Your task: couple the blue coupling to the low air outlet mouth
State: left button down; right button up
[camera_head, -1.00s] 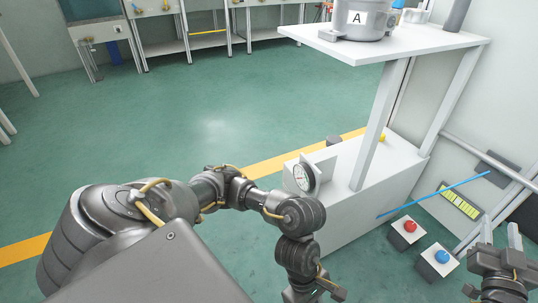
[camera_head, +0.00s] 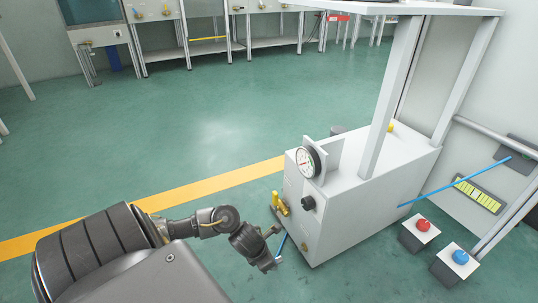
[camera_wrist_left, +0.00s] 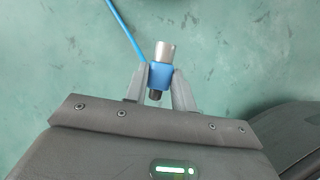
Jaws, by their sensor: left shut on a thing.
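My left gripper (camera_head: 277,246) is shut on the blue coupling (camera_wrist_left: 158,76); in the left wrist view the coupling sits between the fingertips (camera_wrist_left: 159,88), its silver metal end pointing away from the gripper. A blue hose (camera_wrist_left: 123,27) runs up and left beside it. In the head view the gripper is low, left of and apart from the white cabinet's front. A small brass port (camera_head: 305,246) sits low on that front and looks like the low air outlet mouth. A brass valve fitting (camera_head: 280,204) is higher on the front's left edge. My right gripper is out of view.
The white cabinet (camera_head: 355,215) carries a round gauge (camera_head: 308,162) and a black knob (camera_head: 308,203). Red (camera_head: 423,225) and blue (camera_head: 460,257) buttons stand on boxes to its right. A blue hose (camera_head: 455,182) crosses to the right wall.

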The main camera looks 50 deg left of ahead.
pick_arm(q)
jog(key=shift+a, duration=0.1)
dwell(0.3)
jog(key=shift+w+d, duration=0.3)
jog(key=shift+w, duration=0.65)
jog(key=shift+w+d, duration=0.3)
jog(key=shift+w, duration=0.6)
jog(key=shift+w+d, duration=0.3)
jog(key=shift+w, duration=0.65)
jog(key=shift+w, duration=0.25)
jog(key=shift+w+d, duration=0.2)
jog(key=shift+w, duration=0.35)
jog(key=shift+w+d, duration=0.2)
jog(key=shift+w, duration=0.35)
jog(key=shift+b, duration=0.3)
jog(key=c, duration=1.1)
grip_release()
jog(key=shift+w, duration=0.1)
